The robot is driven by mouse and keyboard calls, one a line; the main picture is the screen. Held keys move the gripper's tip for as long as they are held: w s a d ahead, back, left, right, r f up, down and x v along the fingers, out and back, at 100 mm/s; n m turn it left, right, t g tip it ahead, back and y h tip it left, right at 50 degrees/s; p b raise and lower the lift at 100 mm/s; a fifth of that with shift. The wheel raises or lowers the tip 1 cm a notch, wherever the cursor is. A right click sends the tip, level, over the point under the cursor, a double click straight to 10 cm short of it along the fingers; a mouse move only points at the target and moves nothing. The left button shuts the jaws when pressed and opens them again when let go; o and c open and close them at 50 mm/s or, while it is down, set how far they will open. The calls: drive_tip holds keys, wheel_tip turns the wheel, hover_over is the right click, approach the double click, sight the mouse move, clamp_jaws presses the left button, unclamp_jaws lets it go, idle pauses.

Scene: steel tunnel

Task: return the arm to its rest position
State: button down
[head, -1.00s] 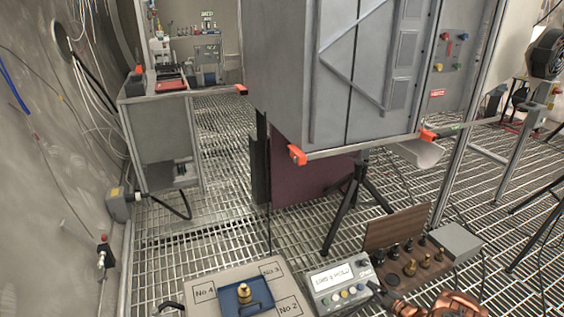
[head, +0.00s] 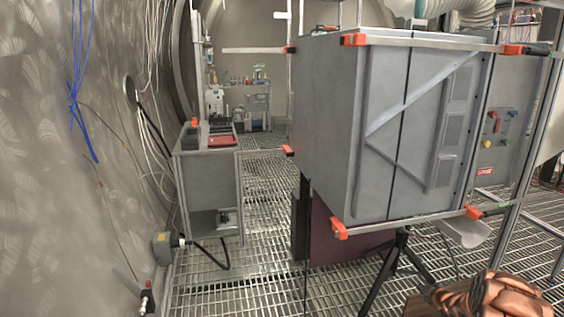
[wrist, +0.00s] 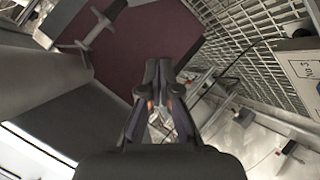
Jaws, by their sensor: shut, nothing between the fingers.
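My gripper (wrist: 158,68) shows in the wrist view with its dark fingers together and nothing between them. It is in front of a dark maroon panel (wrist: 140,50) and the floor grating, and touches nothing that I can see. In the head view the gripper does not show. The maroon panel also shows there (head: 335,235), below the grey cabinet. The arm's rest position is not marked in either view.
A large grey cabinet (head: 335,130) with red-capped rails fills the right of the head view. A grey stand (head: 212,185) is at the left by the curved wall. Grating floor (head: 262,210) lies open between them. A pale labelled panel (wrist: 306,75) is at the wrist view's right edge.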

drive_tip(key=s+a+r+m+g+h+p, duration=0.1)
drive_tip(key=s+a+r+m+g+p, duration=0.15)
drive_tip(key=r, duration=0.75)
drive_tip(key=s+a+r+m+g+h+p, duration=0.1)
drive_tip(key=s+a+r+p, duration=0.2)
drive_tip(key=r, duration=0.6)
drive_tip(key=s+a+r+m+g+p, duration=0.1)
drive_tip(key=s+a+r+p, duration=0.25)
drive_tip(key=r, duration=0.35)
drive_tip(key=s+a+r+m+g+p, duration=0.1)
drive_tip(key=s+a+r+g+p, duration=0.1)
drive_tip(key=s+a+r+p, duration=0.25)
drive_tip(key=s+a+r+m+g+p, duration=0.1)
drive_tip(key=s+a+r, duration=0.5)
drive_tip(key=s, duration=0.8)
drive_tip(key=s+a+r+m+g+y+p, duration=0.1)
drive_tip(key=s+a+r+g+p, duration=0.3)
drive_tip(key=s, duration=1.1)
drive_tip(key=s+a+r+m+g+y+p, duration=0.1)
drive_tip(key=s+a+r+p, duration=0.5)
drive_tip(key=s, duration=0.8)
drive_tip(key=a+r+m+g, duration=0.1)
drive_tip(key=a+r, duration=0.2)
drive_tip(key=r, duration=0.2)
drive_tip(key=shift+s+r, duration=0.3)
drive_tip(key=shift+r, duration=0.1)
